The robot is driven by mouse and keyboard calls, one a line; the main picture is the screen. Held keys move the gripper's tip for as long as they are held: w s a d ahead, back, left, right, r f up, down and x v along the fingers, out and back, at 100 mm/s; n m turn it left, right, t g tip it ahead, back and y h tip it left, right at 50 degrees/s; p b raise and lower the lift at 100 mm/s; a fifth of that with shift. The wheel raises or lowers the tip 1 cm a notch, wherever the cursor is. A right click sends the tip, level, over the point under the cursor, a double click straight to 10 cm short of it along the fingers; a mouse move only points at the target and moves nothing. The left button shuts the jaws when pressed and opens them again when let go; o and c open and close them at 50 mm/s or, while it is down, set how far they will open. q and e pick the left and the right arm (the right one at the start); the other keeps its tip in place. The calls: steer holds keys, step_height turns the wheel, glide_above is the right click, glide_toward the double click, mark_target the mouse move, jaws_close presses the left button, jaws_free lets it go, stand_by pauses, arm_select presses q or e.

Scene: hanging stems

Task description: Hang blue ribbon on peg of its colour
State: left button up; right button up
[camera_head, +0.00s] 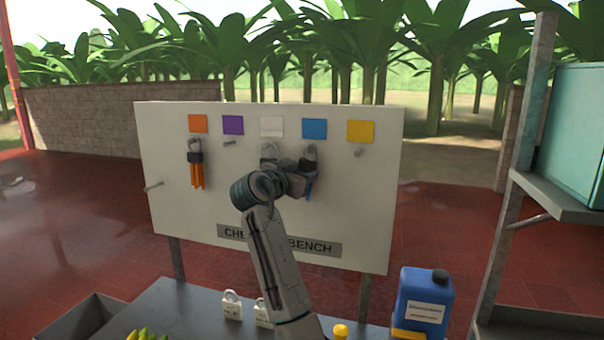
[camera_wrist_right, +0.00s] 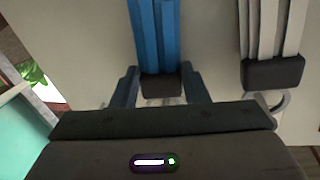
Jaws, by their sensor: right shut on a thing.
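The board (camera_head: 200,220) carries orange, purple, white, blue (camera_head: 314,129) and yellow squares. The blue ribbon (camera_head: 309,188), with its black band and grey ring (camera_head: 311,150), is upright against the board just below the blue square. My right gripper (camera_head: 301,178) is shut on it near the band. In the right wrist view the blue ribbon (camera_wrist_right: 155,35) is between the fingers (camera_wrist_right: 160,92). The blue peg is hidden, so I cannot tell whether the ring is around it. My left gripper is not in view.
The orange ribbon (camera_head: 196,172) hangs under its square. The white ribbon (camera_wrist_right: 275,30) hangs close beside the blue one. Bare pegs show under purple (camera_head: 229,143) and yellow (camera_head: 358,153). Padlock-like tags (camera_head: 232,308) and a blue jug (camera_head: 422,300) stand on the bench. A shelf (camera_head: 560,205) is at right.

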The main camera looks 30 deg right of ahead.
steer(key=o, duration=1)
steer(key=shift+o, duration=0.2)
steer(key=shift+a, duration=0.1)
